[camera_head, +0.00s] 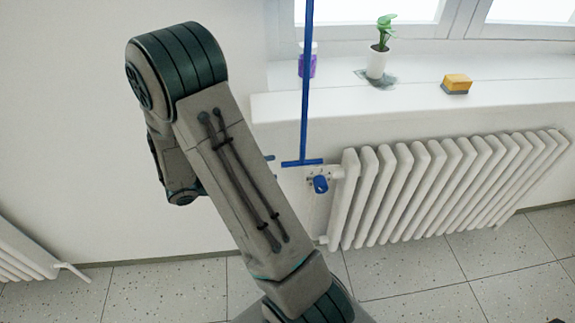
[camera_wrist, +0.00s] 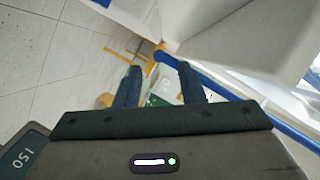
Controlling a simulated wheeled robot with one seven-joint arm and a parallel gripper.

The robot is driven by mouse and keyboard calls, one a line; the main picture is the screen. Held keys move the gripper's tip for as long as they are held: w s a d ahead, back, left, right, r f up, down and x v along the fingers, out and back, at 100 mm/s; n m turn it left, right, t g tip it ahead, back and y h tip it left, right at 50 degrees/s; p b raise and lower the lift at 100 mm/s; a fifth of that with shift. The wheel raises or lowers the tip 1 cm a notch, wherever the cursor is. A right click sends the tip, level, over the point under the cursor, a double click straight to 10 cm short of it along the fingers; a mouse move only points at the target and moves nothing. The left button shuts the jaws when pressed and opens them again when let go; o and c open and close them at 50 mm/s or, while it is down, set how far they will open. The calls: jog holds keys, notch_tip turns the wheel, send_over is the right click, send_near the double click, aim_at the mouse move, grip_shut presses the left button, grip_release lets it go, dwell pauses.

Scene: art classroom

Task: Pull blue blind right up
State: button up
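A blue pull rod (camera_head: 306,85) with a short crossbar at its bottom hangs upright in front of the window sill in the head view. The blind cloth itself is not in view. In the wrist view a long blue bar (camera_wrist: 222,88) runs diagonally past the right finger; I cannot tell whether they touch. My gripper (camera_wrist: 160,72) has its two dark fingers apart, with nothing seen held between them. In the head view my gripper is mostly hidden behind my arm, left of the crossbar.
A white radiator (camera_head: 450,185) with a blue valve knob (camera_head: 320,184) stands under the sill (camera_head: 350,100). On the sill are a potted plant (camera_head: 377,60), a yellow sponge (camera_head: 457,83) and a purple bottle (camera_head: 307,66). The tiled floor (camera_head: 165,290) at left front is clear.

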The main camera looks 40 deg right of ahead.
aim_at(282, 166)
jog(key=x, duration=0.6)
jog(key=shift+s+d, duration=0.1)
jog(key=shift+d, duration=0.15)
grip_shut()
